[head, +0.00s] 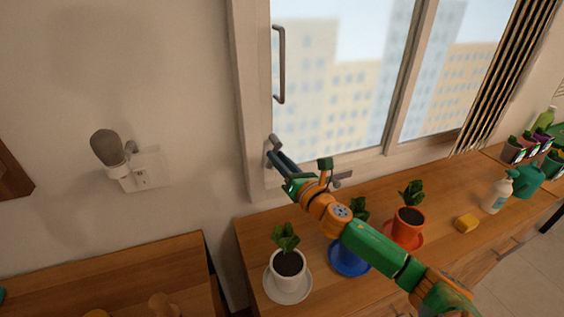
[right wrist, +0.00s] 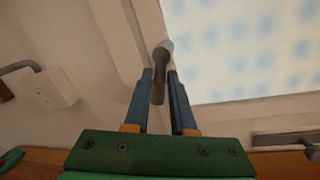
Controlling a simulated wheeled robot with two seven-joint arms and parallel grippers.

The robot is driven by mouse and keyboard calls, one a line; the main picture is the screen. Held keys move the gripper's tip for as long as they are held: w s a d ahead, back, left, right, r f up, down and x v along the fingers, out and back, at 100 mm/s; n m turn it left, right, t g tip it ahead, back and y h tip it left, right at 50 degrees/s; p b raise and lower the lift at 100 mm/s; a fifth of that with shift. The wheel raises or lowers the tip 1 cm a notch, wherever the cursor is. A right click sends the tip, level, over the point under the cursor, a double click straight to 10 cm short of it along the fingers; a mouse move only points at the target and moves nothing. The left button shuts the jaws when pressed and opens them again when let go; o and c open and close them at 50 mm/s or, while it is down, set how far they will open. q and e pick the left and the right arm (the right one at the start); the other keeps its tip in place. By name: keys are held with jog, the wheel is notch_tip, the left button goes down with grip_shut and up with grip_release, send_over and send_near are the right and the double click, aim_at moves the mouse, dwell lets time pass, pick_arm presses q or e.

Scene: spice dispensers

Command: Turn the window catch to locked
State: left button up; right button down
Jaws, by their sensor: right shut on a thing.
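The grey window catch (head: 273,143) is on the lower left part of the white window frame (head: 253,110). My right gripper (head: 276,158) reaches up to it from below right. In the right wrist view the catch (right wrist: 160,72) stands between the two blue fingers of my right gripper (right wrist: 161,78), which is shut on it. The catch's knob end sticks out past the fingertips. Its lower part and mount are partly hidden by the fingers. My left gripper is in neither view.
A pull handle (head: 280,65) is above the catch, and another grey fitting (head: 342,180) is at the sill. White (head: 289,265), blue (head: 349,258) and orange (head: 408,226) plant pots stand on the wooden counter below my right arm. A wall lamp (head: 108,150) is on the left.

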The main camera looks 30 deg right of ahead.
jog(key=shift+w+a+r+m+t+h+b, duration=0.15)
jog(key=shift+a+r+m+h, duration=0.4)
jog(key=shift+m, duration=2.15)
jog(key=shift+a+r+m+t+h+b, duration=0.2)
jog(key=shift+m+h, duration=0.5)
jog(key=shift+m, duration=2)
jog(key=shift+w+a+r+m+t+h+b, duration=0.1)
jog(key=shift+a+r+m+h+b, duration=0.35)
jog(key=shift+m, duration=2.25)
jog(key=shift+d+r+h, duration=0.15)
jog(key=shift+h, duration=0.15)
jog(key=c, duration=1)
grip_release()
jog(key=shift+c, duration=0.2)
jog(key=shift+o, duration=1.4)
jog(key=shift+w, duration=0.1)
jog(key=shift+f, duration=0.2)
